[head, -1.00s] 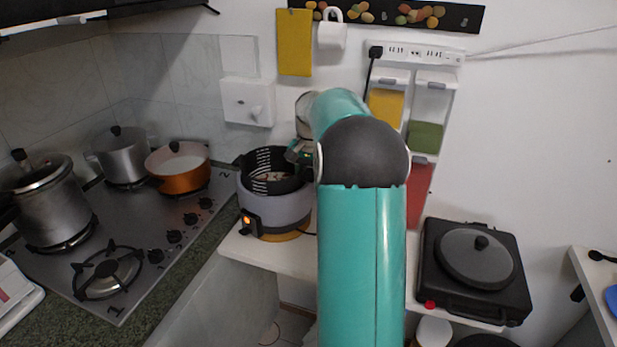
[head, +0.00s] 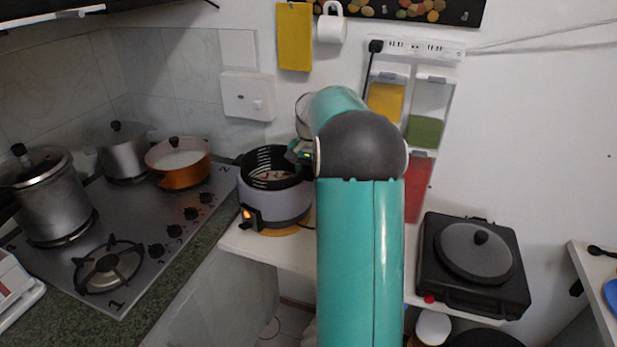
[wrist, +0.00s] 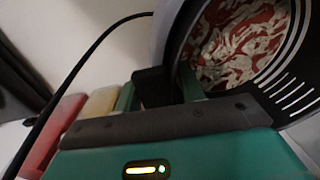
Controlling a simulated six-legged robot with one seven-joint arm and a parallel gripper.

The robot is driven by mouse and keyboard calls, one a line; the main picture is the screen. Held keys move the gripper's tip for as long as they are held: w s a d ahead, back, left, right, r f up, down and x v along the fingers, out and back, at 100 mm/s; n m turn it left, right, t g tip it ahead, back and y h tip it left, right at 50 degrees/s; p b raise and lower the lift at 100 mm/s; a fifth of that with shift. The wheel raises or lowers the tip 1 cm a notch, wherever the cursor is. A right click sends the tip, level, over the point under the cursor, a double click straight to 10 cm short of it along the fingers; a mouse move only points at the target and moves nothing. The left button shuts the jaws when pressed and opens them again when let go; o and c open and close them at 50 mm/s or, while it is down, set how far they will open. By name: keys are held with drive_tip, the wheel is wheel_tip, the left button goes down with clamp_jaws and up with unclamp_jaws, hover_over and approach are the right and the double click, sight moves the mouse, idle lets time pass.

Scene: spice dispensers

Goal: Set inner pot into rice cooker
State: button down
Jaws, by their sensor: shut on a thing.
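In the wrist view the slotted pot wall (wrist: 293,92) and reddish-white contents show at the upper right. My gripper (head: 303,152) is at the pot's right rim and shut on it. The wrist view shows my dark fingers (wrist: 170,86) against the pot's edge; the exact contact is partly hidden. The cooker's orange light is lit.
The stove (head: 150,220) with several pots stands left of the cooker. A black cooker with a round lid (head: 478,252) stands to the right on the white counter (head: 285,252). Spice dispensers (head: 424,132) hang on the wall behind my arm. A black cord (wrist: 85,60) runs beside my gripper.

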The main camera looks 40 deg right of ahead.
drive_tip(key=c, duration=0.9)
unclamp_jaws()
drive_tip(key=shift+c, duration=0.2)
drive_tip(key=shift+o, duration=0.9)
drive_tip(key=shift+f, duration=0.1)
wheel_tip(320, 180, up, 14)
drive_tip(key=shift+s, duration=0.25)
drive_tip(key=shift+d, duration=0.1)
